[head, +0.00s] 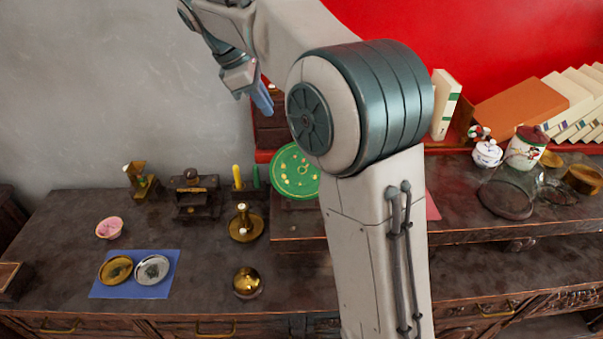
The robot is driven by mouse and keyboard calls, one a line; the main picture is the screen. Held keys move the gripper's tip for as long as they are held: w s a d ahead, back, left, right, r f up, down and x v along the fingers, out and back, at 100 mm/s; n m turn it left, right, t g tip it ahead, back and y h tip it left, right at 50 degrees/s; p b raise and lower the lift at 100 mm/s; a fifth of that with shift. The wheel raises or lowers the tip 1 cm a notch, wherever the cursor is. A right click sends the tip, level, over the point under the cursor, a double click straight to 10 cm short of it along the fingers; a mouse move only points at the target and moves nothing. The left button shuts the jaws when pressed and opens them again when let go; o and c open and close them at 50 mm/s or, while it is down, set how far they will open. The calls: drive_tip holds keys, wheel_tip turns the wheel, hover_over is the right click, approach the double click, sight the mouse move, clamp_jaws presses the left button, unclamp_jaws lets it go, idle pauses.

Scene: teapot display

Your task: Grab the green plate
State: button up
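The green plate (290,172) has a pale pattern and leans upright at the back of the dark wooden furniture. Its right part is hidden behind my arm. My gripper (264,103) is in the air above and a little to the left of the plate in the picture, and looks apart from it. Its blue fingertips show pointing down, seen side-on. Whether they are open or shut is unclear.
A brass candlestick (243,224), yellow candle (237,177) and small dark stand (196,197) are left of the plate. A blue mat (106,289) bears two small dishes (153,270). A brass ball (247,283) and pink bowl (110,228) stand nearby. Books (447,104) and jars (526,148) are right.

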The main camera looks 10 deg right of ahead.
drive_tip(key=b+x, duration=0.1)
drive_tip(key=x, duration=1.2)
drive_tip(key=shift+w+d+f, duration=0.2)
drive_tip(key=shift+d+f, duration=0.05)
drive_tip(key=shift+f, duration=0.1)
clamp_jaws()
drive_tip(key=shift+r, duration=0.15)
